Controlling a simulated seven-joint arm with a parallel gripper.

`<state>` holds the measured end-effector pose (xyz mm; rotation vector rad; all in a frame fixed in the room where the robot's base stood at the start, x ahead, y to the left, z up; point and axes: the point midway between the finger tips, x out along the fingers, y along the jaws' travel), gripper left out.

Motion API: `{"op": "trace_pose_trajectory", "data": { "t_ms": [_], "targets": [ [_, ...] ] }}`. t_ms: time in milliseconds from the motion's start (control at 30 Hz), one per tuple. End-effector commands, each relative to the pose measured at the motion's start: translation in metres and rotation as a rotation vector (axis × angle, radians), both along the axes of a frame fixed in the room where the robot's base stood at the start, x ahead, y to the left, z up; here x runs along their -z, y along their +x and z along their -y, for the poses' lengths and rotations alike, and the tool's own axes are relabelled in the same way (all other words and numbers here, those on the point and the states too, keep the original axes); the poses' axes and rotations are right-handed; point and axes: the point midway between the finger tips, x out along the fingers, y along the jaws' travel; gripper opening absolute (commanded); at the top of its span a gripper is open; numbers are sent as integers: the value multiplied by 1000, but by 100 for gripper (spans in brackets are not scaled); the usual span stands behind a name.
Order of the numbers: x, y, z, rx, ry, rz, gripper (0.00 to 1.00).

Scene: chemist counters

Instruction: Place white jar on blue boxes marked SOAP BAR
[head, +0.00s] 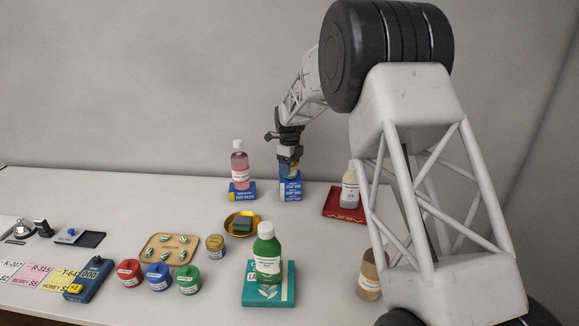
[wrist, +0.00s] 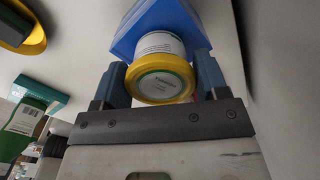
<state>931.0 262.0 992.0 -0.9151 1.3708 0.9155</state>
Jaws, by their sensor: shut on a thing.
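The white jar (wrist: 158,46) has a yellow lid (wrist: 160,82) and sits between the two fingers of my gripper (wrist: 162,76) in the wrist view. My gripper is shut on it. In the head view my gripper (head: 289,172) is right above the blue boxes (head: 290,189), with only a little of the jar showing. The blue boxes also show in the wrist view (wrist: 150,15), right against the jar's base end. I cannot tell whether the jar touches their top.
A pink bottle (head: 240,166) stands on another blue box (head: 242,190) to the left. A pale bottle (head: 349,189) stands on a red box (head: 337,212) to the right. A yellow dish (head: 231,220) and a green bottle (head: 266,255) on a teal box (head: 287,290) are nearer.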

Motion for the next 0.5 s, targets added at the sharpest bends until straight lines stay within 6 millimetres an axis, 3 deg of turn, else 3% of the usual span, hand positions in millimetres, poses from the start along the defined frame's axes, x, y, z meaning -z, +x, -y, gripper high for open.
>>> {"op": "trace_pose_trajectory", "data": {
  "t_ms": [467,500],
  "targets": [
    [4,0,0,0,1,1,41],
    [4,0,0,0,1,1,72]
  ]
}}
